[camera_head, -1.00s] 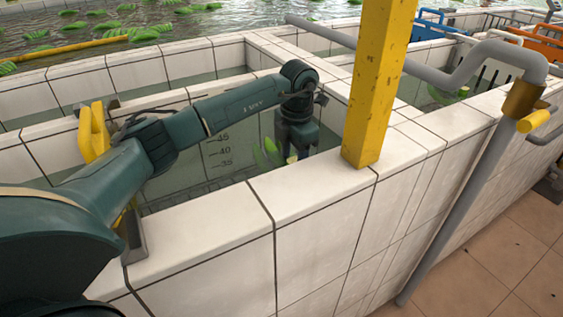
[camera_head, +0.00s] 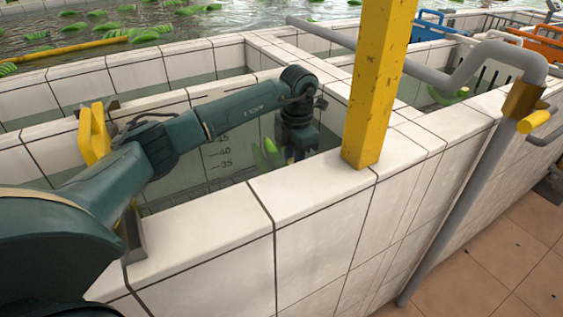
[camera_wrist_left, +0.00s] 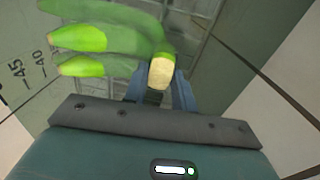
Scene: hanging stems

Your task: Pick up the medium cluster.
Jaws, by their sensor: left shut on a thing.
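A cluster of green bananas (camera_head: 265,154) hangs below my left gripper (camera_head: 294,152), inside the tiled basin beside the yellow post. The left wrist view shows the cluster (camera_wrist_left: 80,39) close up, with several green fingers spreading left and a pale cut stem end. In that view the blue jaws of my left gripper (camera_wrist_left: 156,92) are shut on the stem just below the cut end. The cluster's lower part is hidden behind the basin's front wall in the head view. My right gripper is not in view.
The white tiled front wall (camera_head: 200,235) rises close before the cluster. A yellow post (camera_head: 375,90) stands just right of my arm. Grey pipes (camera_head: 470,65) and blue and orange crates (camera_head: 525,45) are at the right. More green bunches float in water at the back left.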

